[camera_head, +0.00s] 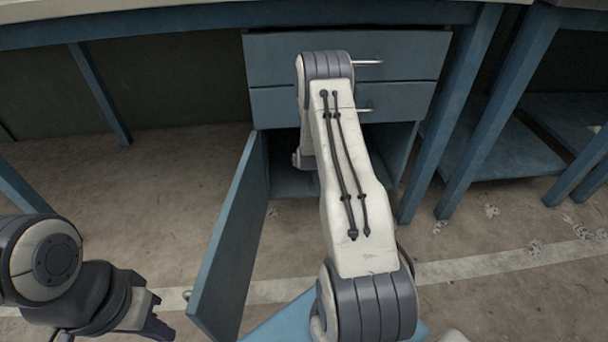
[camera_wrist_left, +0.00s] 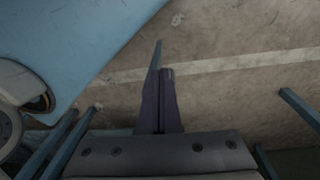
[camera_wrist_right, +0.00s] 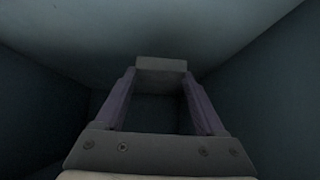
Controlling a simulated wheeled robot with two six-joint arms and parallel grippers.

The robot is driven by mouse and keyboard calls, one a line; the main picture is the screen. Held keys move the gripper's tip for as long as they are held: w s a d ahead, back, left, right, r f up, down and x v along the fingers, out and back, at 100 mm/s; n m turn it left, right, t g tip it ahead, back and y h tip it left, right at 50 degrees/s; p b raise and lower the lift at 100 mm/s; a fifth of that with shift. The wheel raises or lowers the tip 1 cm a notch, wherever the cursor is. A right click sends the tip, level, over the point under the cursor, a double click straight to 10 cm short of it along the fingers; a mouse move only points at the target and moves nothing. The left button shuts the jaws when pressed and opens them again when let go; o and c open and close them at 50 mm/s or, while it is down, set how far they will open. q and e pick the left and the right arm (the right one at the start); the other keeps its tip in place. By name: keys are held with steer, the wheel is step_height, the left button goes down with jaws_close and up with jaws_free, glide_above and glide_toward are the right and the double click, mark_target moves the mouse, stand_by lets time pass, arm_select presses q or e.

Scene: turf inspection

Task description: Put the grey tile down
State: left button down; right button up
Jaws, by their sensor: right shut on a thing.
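The grey tile (camera_wrist_right: 161,67) shows in the right wrist view, between the fingertips of my right gripper (camera_wrist_right: 160,75). That gripper is shut on it. Dark walls surround them, inside the lower compartment of the blue cabinet (camera_head: 395,100). Whether the tile touches a surface there I cannot tell. In the head view my right arm reaches into the compartment and hides gripper and tile. My left gripper (camera_head: 158,329) is low at the left, near the open door. In the left wrist view its fingers (camera_wrist_left: 160,104) are together, with nothing seen between them.
The blue cabinet door (camera_head: 229,240) stands open to the left of my right arm. Two drawers with metal handles (camera_head: 367,63) are above the compartment. Blue table legs (camera_head: 478,110) stand to the right. The floor (camera_head: 170,195) left of the door is clear.

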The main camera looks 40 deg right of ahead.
mark_target(304, 175)
steer(key=shift+f+b, duration=1.5)
steer(key=shift+f, duration=0.75)
steer(key=o, duration=1.6)
steer(key=shift+r, duration=0.15)
steer(key=shift+r+p, duration=0.3)
steer(key=shift+p, duration=0.05)
steer(key=p+v, duration=0.6)
steer(key=v, duration=0.5)
steer(key=shift+s+a+r, duration=0.1)
steer(key=shift+s, duration=0.15)
